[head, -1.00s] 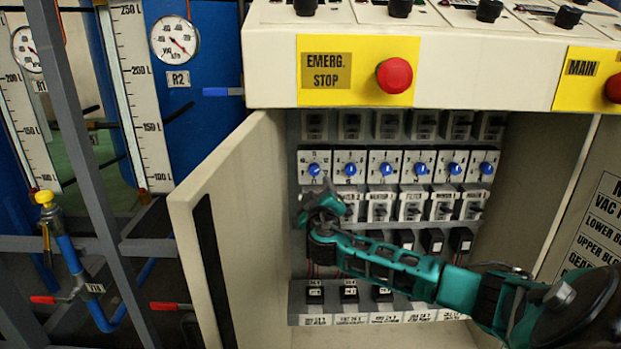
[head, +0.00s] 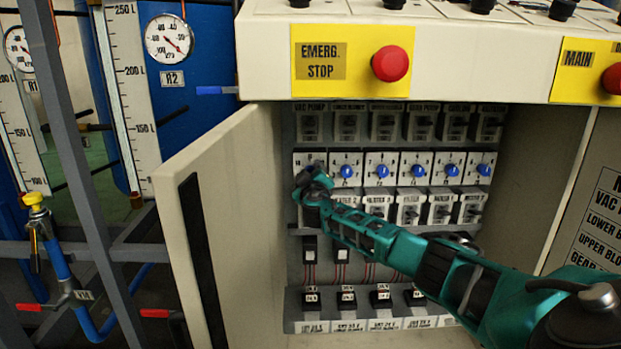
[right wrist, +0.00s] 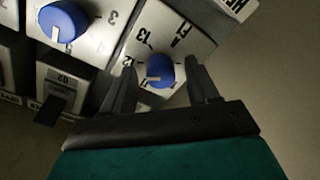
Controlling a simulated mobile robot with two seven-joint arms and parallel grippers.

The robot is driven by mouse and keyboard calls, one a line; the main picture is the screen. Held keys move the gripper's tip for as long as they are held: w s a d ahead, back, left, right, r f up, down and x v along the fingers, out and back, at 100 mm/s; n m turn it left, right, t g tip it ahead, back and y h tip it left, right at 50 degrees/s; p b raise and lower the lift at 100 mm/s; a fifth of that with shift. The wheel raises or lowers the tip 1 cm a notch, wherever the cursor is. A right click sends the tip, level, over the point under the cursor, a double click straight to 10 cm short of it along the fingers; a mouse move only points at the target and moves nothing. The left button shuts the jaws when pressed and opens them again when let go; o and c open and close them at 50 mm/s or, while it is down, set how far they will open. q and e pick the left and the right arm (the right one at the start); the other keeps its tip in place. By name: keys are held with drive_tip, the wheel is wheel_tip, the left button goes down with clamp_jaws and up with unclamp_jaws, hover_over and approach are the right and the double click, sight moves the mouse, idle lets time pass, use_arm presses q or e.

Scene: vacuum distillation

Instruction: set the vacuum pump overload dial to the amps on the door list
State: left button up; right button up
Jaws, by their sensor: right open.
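The row of white overload relays with blue dials is inside the open cabinet. The leftmost relay (head: 300,157), under the column labelled VAC PUMP (head: 309,107), is mostly hidden by my right gripper (head: 308,177). In the right wrist view, my right gripper (right wrist: 162,66) is open, with one finger on each side of a blue dial (right wrist: 161,68). I cannot tell whether the fingers touch it. Numbers such as 12 and 13 show on its scale. The motor list (head: 604,225) is cut off at the right edge; its amps are out of view. My left gripper is not in view.
A neighbouring blue dial (right wrist: 63,20) sits close beside the fingers. Switches (head: 375,206) lie just below the dials. The open cabinet door (head: 222,220) stands at the left. The emergency stop button (head: 390,64) juts out above the cabinet opening.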

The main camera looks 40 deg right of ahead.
drive_tip(key=c, duration=1)
drive_tip(key=shift+c, duration=0.2)
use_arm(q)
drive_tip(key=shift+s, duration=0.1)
use_arm(e)
drive_tip(key=shift+n, duration=0.3)
use_arm(q)
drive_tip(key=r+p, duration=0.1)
drive_tip(key=p, duration=0.1)
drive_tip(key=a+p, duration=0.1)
drive_tip(key=p, duration=0.1)
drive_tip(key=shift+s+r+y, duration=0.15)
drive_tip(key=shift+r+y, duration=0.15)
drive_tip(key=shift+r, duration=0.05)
use_arm(e)
drive_tip(key=n, duration=1)
drive_tip(key=shift+g, duration=0.3)
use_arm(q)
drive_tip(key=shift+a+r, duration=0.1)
use_arm(e)
drive_tip(key=shift+n, duration=0.3)
